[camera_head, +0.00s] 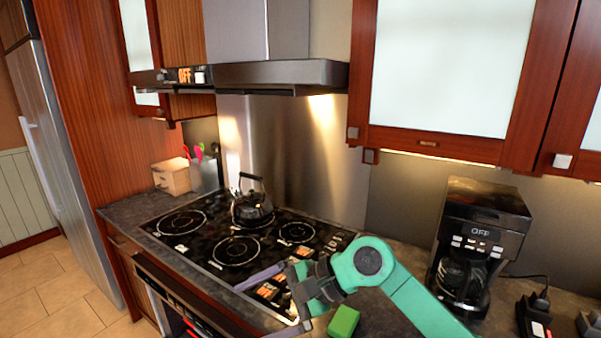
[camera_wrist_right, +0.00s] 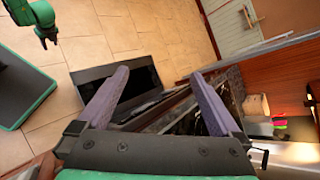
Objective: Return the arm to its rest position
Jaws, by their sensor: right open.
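My right arm is green and comes in from the lower right in the head view. Its gripper (camera_head: 252,311) is open, with purple-grey fingers over the front edge of the counter by the cooktop. In the right wrist view the two fingers (camera_wrist_right: 160,73) are spread wide with nothing between them. Beyond them a dark rectangular panel (camera_wrist_right: 92,80) juts out from the cabinet front above the tiled floor.
The black cooktop (camera_head: 235,240) carries a dark kettle (camera_head: 252,207). A coffee maker (camera_head: 480,240) stands on the counter at right, near dark items (camera_head: 535,315). A range hood (camera_head: 270,75) and wall cabinets (camera_head: 440,70) hang above. Tiled floor (camera_head: 60,290) is clear at left.

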